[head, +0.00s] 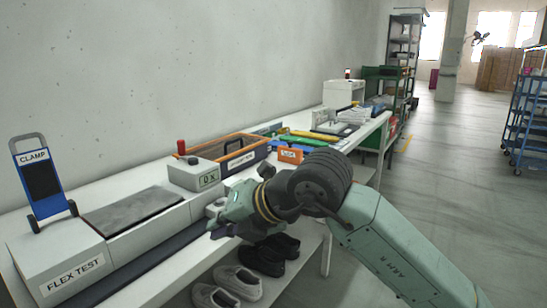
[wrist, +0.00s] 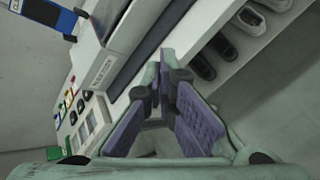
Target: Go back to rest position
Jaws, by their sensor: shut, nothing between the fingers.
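My gripper (head: 222,226) is in front of the long white bench, above the shoes on the lower shelf, and points left. In the wrist view my gripper (wrist: 164,92) shows purple pads, with its fingertips close together and nothing between them. It is shut and empty, apart from the bench and shoes as far as I can tell. My green arm reaches in from the lower right of the head view.
The flex test unit (head: 75,275), blue clamp (head: 43,180) and grey control box (head: 195,174) stand on the bench. An orange-edged tray (head: 228,152) is behind. Black shoes (head: 270,254) and grey shoes (head: 232,284) sit below. The floor (head: 450,170) at right is open.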

